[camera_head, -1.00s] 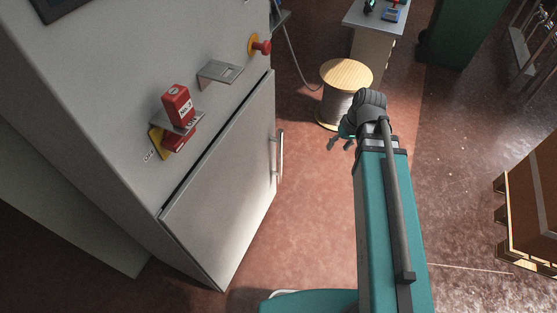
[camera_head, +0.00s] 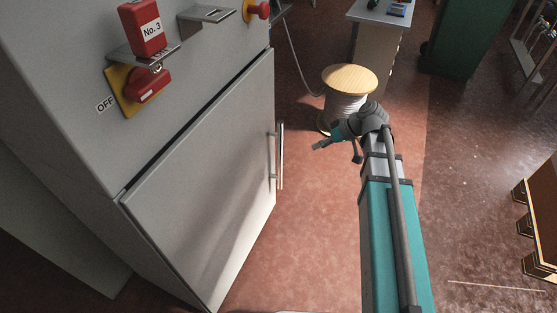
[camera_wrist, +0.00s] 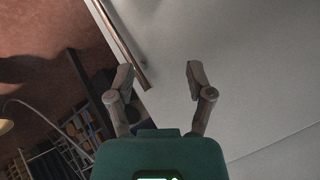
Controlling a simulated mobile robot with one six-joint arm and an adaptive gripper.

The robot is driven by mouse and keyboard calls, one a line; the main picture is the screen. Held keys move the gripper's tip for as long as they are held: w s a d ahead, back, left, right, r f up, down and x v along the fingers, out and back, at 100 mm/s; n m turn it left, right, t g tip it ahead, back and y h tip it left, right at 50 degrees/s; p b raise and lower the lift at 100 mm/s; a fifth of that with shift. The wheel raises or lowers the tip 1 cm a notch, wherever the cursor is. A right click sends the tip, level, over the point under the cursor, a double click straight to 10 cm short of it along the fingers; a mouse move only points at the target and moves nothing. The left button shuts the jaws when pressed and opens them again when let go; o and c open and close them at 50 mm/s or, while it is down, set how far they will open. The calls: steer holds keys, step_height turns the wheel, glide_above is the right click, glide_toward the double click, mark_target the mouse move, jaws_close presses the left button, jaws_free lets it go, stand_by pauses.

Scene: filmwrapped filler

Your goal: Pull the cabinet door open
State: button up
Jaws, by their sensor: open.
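The cabinet door (camera_head: 205,180) is a plain light-grey panel on the lower part of the grey cabinet, and it looks shut. Its upright metal bar handle (camera_head: 281,155) is on the door's right side. My gripper (camera_head: 338,150) is open and empty, to the right of the handle and apart from it. In the wrist view, the gripper (camera_wrist: 160,74) faces the pale door face (camera_wrist: 245,70).
Above the door are a red No. 3 padlock (camera_head: 142,28) by a red OFF switch (camera_head: 146,85), a metal bracket (camera_head: 207,15) and a red button (camera_head: 262,9). A cable spool (camera_head: 348,80) stands behind my gripper. Pallets (camera_head: 538,225) are at right. The floor before the door is clear.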

steer(key=w+a+f+n+t+y+b, duration=0.15)
steer(key=w+f+n+y+b, duration=0.35)
steer(key=f+b, duration=0.8)
steer(key=n+y+b, duration=0.2)
steer(key=y+b, duration=0.1)
steer(key=b, duration=1.2)
glide_toward(280, 150)
steer(key=d+f, duration=0.2)
steer(key=d, duration=0.1)
steer(key=shift+w+d+f+n+t+y+b, duration=0.2)
steer(key=shift+w+d+n+t+y+b, duration=0.25)
steer(key=shift+b, duration=0.5)
steer(key=shift+s+a, duration=0.1)
steer(key=shift+s, duration=0.05)
steer(key=a, duration=0.4)
steer(key=w+a, duration=0.1)
steer(key=a, duration=0.4)
steer(key=w+a, duration=0.1)
steer(key=a, duration=0.3)
steer(key=shift+a, duration=0.25)
